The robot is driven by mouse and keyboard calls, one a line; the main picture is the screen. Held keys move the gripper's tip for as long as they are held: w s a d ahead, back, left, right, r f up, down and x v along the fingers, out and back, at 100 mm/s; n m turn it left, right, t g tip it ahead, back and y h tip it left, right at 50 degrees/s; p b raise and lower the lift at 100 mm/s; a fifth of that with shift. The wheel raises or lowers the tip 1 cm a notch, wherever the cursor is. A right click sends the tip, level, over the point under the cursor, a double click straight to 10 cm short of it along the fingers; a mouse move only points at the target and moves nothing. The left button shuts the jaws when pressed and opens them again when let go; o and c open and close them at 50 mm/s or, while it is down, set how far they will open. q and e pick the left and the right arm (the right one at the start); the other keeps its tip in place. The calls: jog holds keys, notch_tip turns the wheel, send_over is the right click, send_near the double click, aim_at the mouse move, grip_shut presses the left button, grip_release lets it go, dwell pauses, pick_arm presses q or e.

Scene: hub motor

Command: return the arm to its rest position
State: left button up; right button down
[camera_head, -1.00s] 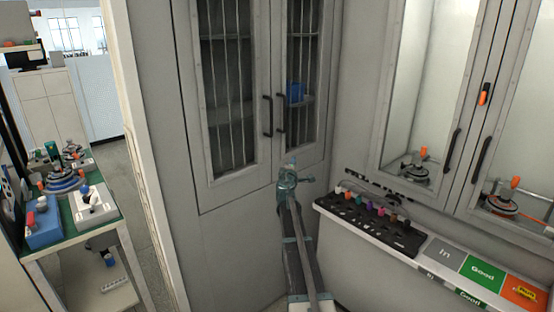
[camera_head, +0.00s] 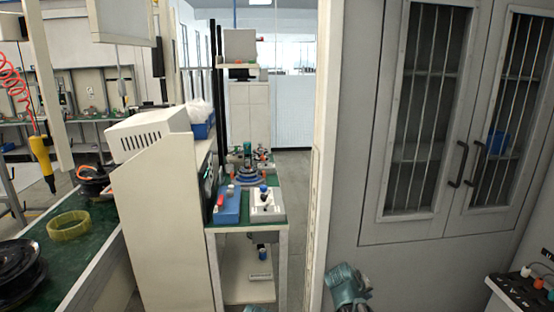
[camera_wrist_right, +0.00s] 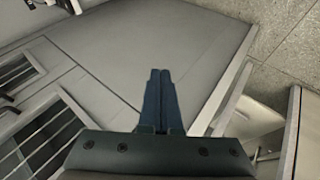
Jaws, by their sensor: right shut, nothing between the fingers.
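My right gripper (camera_head: 345,290) shows at the bottom edge of the head view, right of centre, in front of the grey cabinet's plain lower panel. Its arm is mostly cut off by the frame. In the right wrist view the two dark fingers of my right gripper (camera_wrist_right: 160,78) are pressed together with nothing between them. They point over a grey panel and are clear of other objects. My left gripper cannot be made out in the head view.
The grey barred cabinet (camera_head: 376,160) stands at the right, with a black rack (camera_head: 525,290) at the lower right. A pale post (camera_head: 325,150) separates it from a green-topped bench (camera_head: 213,222). A workbench with a yellow ring (camera_head: 69,225) is at the left.

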jog(key=s+a+f+n+g+y, duration=0.1)
jog(key=s+a+f+g+y, duration=0.1)
jog(key=s+a, duration=0.8)
jog(key=s+a+f+n+g+y, duration=0.1)
jog(key=s+a+f+g+y, duration=0.2)
jog(key=s+a, duration=0.8)
jog(key=shift+s+a+g, duration=0.25)
jog(key=shift+s+g, duration=0.05)
jog(key=shift+s, duration=0.3)
